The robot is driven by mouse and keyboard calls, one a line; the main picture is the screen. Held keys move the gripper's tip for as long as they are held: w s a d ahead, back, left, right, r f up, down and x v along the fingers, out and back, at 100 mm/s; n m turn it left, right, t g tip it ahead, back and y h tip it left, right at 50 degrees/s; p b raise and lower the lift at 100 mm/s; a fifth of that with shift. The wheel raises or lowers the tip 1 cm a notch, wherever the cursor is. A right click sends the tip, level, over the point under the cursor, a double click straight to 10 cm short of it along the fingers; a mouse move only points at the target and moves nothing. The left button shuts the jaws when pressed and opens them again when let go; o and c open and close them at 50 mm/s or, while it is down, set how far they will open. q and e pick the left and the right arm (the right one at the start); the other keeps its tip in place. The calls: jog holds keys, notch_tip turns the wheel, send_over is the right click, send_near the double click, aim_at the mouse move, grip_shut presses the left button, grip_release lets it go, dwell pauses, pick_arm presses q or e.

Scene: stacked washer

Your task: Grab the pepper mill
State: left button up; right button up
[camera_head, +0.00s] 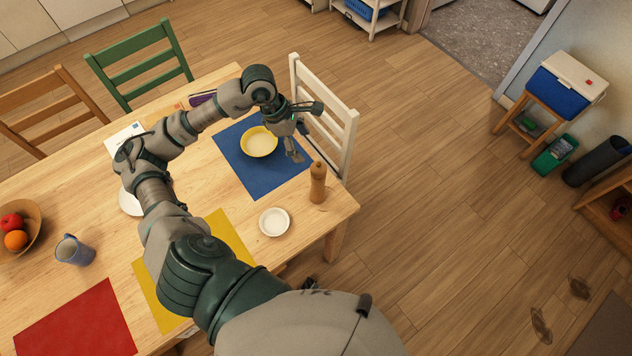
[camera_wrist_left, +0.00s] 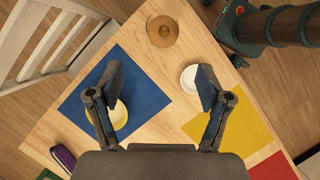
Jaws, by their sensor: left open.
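The wooden pepper mill (camera_head: 318,183) stands upright near the table's right corner, just off the blue placemat. In the left wrist view the pepper mill (camera_wrist_left: 163,31) shows from above, beyond the fingertips and about midway between them. My left gripper (camera_head: 306,132) is open and empty above the blue placemat, up and slightly left of the mill in the head view, apart from it. Its two spread fingers (camera_wrist_left: 161,86) show in the left wrist view. My right gripper cannot be made out.
A yellow bowl (camera_head: 259,141) sits on the blue placemat (camera_head: 236,160), beside my gripper. A small white dish (camera_head: 274,222) stands left of the mill. A white chair (camera_head: 338,130) is close against the table's far right edge. Bare tabletop (camera_head: 330,210) surrounds the mill.

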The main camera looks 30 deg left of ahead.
aim_at(317, 165)
pick_arm(q)
jog(key=x, duration=0.4)
jog(key=d+x, duration=0.1)
jog(key=x, duration=0.4)
jog(key=shift+d+p, duration=0.1)
jog(key=shift+p, duration=0.25)
jog(key=shift+f, duration=0.6)
jog(key=x, duration=0.4)
jog(key=shift+a+f+p, duration=0.25)
jog(key=shift+f+p, duration=0.05)
jog(key=shift+p, duration=0.1)
jog(key=shift+d+f, duration=0.15)
jog(key=shift+f, duration=0.1)
jog(key=shift+d, duration=0.2)
pick_arm(e)
jog(key=s, duration=0.1)
jog(key=s+d, duration=0.1)
jog(key=shift+s+r, duration=0.15)
jog(key=shift+s, duration=0.25)
pick_arm(q)
jog(key=c, duration=1)
jog(key=shift+a, duration=0.2)
grip_shut()
pick_arm(e)
jog(key=shift+a, duration=0.1)
